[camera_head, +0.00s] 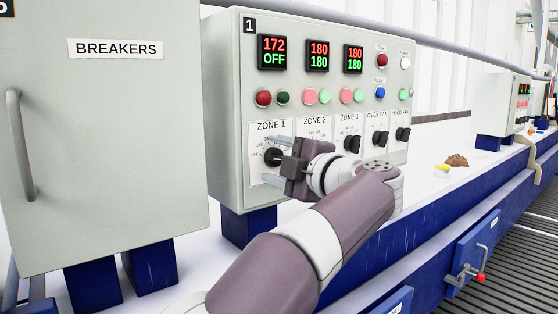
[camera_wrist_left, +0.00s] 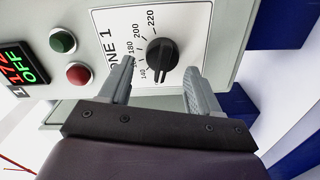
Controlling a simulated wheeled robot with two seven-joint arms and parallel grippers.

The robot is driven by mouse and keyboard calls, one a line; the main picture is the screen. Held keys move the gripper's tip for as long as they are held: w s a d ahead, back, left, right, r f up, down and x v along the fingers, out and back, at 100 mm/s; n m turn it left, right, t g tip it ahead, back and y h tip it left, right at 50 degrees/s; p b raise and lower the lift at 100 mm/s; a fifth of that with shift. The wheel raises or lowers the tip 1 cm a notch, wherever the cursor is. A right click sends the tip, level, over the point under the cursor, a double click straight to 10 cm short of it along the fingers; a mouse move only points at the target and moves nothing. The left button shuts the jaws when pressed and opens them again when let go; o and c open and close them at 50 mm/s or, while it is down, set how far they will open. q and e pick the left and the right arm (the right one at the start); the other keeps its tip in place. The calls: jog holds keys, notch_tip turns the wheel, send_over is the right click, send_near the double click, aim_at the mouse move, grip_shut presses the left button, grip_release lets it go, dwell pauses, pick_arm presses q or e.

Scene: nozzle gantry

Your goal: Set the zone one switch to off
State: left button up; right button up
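The zone one switch (camera_head: 272,157) is a black rotary knob on a white ZONE 1 dial plate, low on the left of the grey control panel. The knob also shows in the left wrist view (camera_wrist_left: 164,54), with its bar pointing down in that picture, towards the side where the head view shows the OFF mark. The display (camera_head: 272,52) above reads 172 in red and OFF in green. My left gripper (camera_head: 274,160) is open, its fingers above and below the knob. In the left wrist view, gaps show between the knob and both fingers (camera_wrist_left: 157,82). My right gripper is not in view.
Knobs for zone 2, zone 3 (camera_head: 351,144), oven fan and hood fan (camera_head: 403,134) sit to the right. Red and green buttons (camera_head: 263,98) are above the dials. A BREAKERS cabinet (camera_head: 110,120) with a handle stands at left. A white ledge runs below.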

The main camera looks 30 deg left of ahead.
pick_arm(q)
jog(key=b+v, duration=0.2)
jog(key=v, duration=1)
jog(key=shift+s+d+b, duration=0.2)
jog(key=shift+d+b, duration=0.1)
jog(key=shift+f, duration=0.1)
